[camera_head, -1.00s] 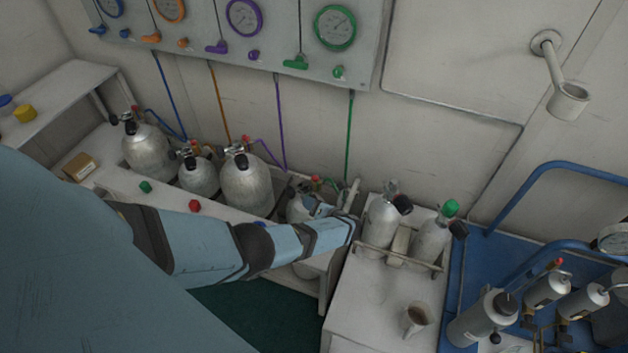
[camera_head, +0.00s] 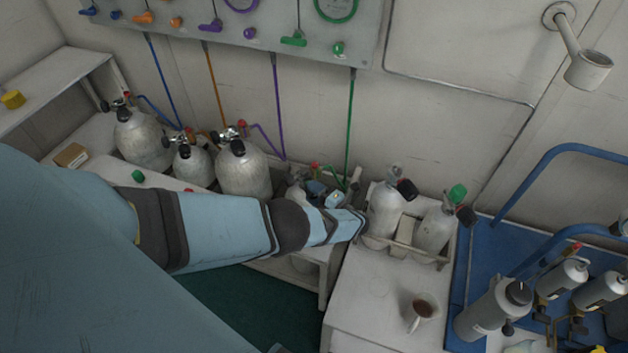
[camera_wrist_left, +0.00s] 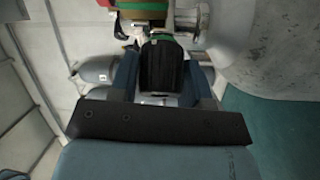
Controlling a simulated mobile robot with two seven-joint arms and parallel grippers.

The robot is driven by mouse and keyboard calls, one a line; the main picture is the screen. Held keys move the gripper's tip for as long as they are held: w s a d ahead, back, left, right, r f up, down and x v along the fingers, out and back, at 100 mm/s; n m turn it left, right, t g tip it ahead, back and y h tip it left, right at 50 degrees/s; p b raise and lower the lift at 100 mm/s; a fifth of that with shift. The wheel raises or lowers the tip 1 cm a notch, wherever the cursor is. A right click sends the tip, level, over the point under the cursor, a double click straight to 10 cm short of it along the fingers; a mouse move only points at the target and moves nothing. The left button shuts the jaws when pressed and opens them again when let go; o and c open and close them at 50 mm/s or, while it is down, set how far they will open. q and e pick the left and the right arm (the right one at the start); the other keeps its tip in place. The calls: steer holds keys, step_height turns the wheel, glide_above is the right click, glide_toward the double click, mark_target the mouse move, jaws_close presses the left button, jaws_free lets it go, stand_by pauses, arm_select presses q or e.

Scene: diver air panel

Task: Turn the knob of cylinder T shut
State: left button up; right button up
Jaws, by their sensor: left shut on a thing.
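My left gripper (camera_wrist_left: 163,82) is shut on a black ribbed knob (camera_wrist_left: 163,62), with one finger on each side of it. In the head view the left gripper (camera_head: 328,198) is at the fourth cylinder (camera_head: 298,196) of the wall row, by the green hose. My arm hides much of that cylinder. Its metal valve with a green and red part shows at the top of the wrist view. No letter can be read, so I cannot tell from marks which cylinder is T. My right gripper is not in view.
Three grey cylinders (camera_head: 243,172) stand to the left in the row. Two more cylinders (camera_head: 385,212) stand in a holder to the right of the gripper, close to the wrist. A gauge panel (camera_head: 375,30) hangs above.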

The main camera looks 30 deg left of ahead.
arm_select(q)
steer(key=shift+m+y+b, duration=0.3)
steer(key=shift+m+b, duration=0.05)
steer(key=shift+m, duration=0.65)
steer(key=shift+a, duration=0.1)
steer(key=o, duration=0.9)
